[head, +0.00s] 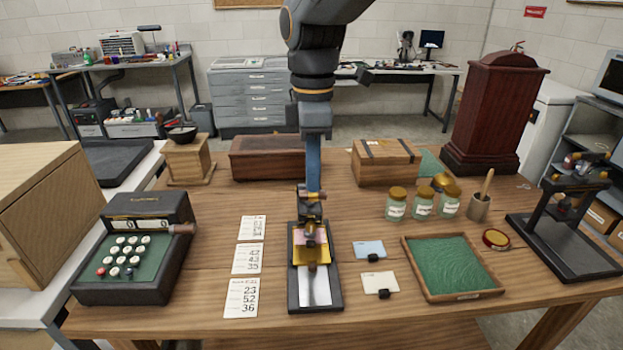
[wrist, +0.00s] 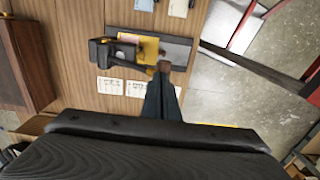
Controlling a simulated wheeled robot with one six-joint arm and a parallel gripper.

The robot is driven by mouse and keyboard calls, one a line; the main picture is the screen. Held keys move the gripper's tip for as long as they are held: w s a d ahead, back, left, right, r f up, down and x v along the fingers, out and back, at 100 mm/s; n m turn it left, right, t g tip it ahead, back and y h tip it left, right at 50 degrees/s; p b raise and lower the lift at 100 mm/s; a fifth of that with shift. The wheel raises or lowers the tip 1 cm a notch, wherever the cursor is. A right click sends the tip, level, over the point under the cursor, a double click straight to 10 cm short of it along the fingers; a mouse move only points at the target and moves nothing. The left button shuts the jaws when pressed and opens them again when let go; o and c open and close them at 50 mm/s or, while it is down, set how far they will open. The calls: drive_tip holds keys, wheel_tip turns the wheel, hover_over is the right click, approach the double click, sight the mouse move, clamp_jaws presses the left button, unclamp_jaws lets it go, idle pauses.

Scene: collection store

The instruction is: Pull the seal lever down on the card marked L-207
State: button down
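A black seal press (head: 293,280) stands at the front middle of the table; it also shows in the wrist view (wrist: 187,50). A yellow card (head: 301,254) and a pinkish card lie under its head, with a white strip in front. Their markings are too small to read, so I cannot tell which card is L-207. My gripper (head: 313,185) points down above the press. Its narrow fingers look closed together, with the tips at the brown lever end (wrist: 165,67). I cannot tell whether they touch it. A blue card (head: 370,249) and a cream card (head: 380,281) lie to the right.
White number sheets (head: 247,258) and a keyed machine (head: 137,250) are on the left. A green-lined tray (head: 455,264), several jars (head: 423,203) and a black stand (head: 565,245) are on the right. Wooden boxes (head: 385,162) stand behind.

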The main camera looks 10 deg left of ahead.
drive_tip(key=shift+f, duration=0.15)
drive_tip(key=shift+s+d+f+b, duration=0.1)
drive_tip(key=shift+s+f+b, duration=0.3)
drive_tip(key=shift+f, duration=0.55)
drive_tip(key=shift+s+f, duration=0.1)
drive_tip(key=shift+s+d+f+b, duration=0.1)
drive_tip(key=shift+s+f+b, duration=0.1)
drive_tip(key=shift+f, duration=0.35)
drive_tip(key=shift+s+f+b, duration=0.1)
drive_tip(key=shift+f+b, duration=0.1)
drive_tip(key=shift+f, duration=0.45)
drive_tip(key=shift+s+f+b, duration=0.15)
drive_tip(key=shift+f+b, duration=0.15)
drive_tip(key=shift+f, duration=0.5)
